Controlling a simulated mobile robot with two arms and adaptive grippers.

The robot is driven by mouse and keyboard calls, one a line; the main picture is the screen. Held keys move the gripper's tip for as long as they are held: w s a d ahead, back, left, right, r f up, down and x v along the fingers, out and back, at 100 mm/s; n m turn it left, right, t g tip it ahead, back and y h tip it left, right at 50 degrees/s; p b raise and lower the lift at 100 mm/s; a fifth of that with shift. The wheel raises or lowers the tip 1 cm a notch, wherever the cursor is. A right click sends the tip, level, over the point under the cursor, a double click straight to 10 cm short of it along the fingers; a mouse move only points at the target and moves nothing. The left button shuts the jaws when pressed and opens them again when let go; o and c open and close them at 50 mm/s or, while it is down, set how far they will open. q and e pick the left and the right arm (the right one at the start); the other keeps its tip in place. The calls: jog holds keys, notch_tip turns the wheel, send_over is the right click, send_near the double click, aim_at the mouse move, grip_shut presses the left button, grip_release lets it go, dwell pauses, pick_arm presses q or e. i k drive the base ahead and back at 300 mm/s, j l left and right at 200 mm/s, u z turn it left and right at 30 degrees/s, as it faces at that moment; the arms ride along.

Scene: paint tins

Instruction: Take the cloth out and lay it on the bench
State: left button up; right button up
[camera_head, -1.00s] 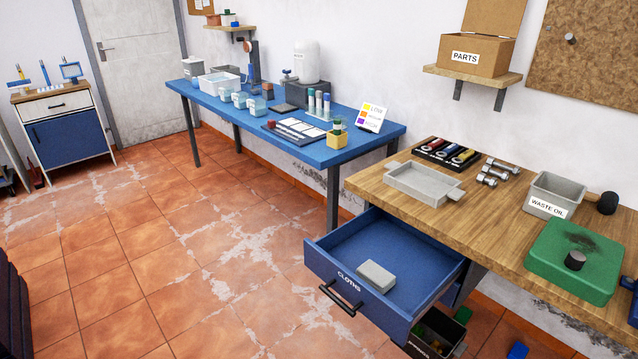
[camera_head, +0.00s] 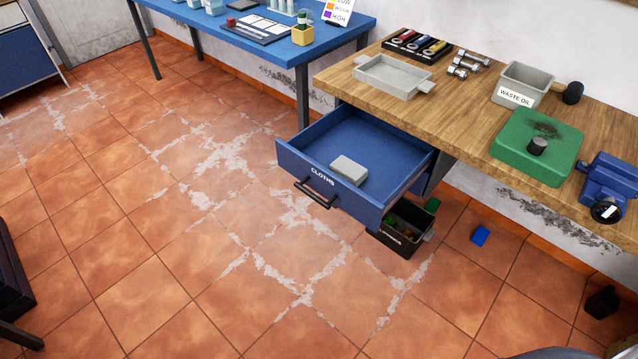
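A blue drawer (camera_head: 335,200) labelled CLOTHS stands pulled open under the wooden bench. A light grey folded cloth (camera_head: 349,170) lies inside it, near its front. The wooden bench (camera_head: 465,117) is above and to the right of the drawer, with a bare stretch of top in its middle. Neither of my grippers shows in the head view.
A black bin (camera_head: 402,229) stands on the floor below the drawer.

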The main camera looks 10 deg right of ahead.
aim_at(349, 170)
jog(key=i+j+u, duration=0.25)
jog(key=i+u, duration=0.15)
jog(key=i+j+u, duration=0.1)
jog(key=i+u, duration=0.25)
jog(key=i, duration=0.25)
jog(key=i+u, duration=0.4)
jog(key=i+z, duration=0.35)
jog(key=i, duration=0.15)
jog(key=i+j+z, duration=0.15)
jog(key=i+z, duration=0.2)
jog(key=i+j+z, duration=0.35)
jog(key=i, duration=0.25)
jog(key=i+z, duration=0.15)
jog(key=z, duration=0.3)
jog(key=i+z, duration=0.15)
jog(key=z, duration=0.25)
jog(key=i+j+z, duration=0.1)
jog(key=z, duration=0.35)
jog(key=i+j+z, duration=0.15)
jog(key=z, duration=0.3)
jog(key=i+j+z, duration=0.15)
jog(key=z, duration=0.3)
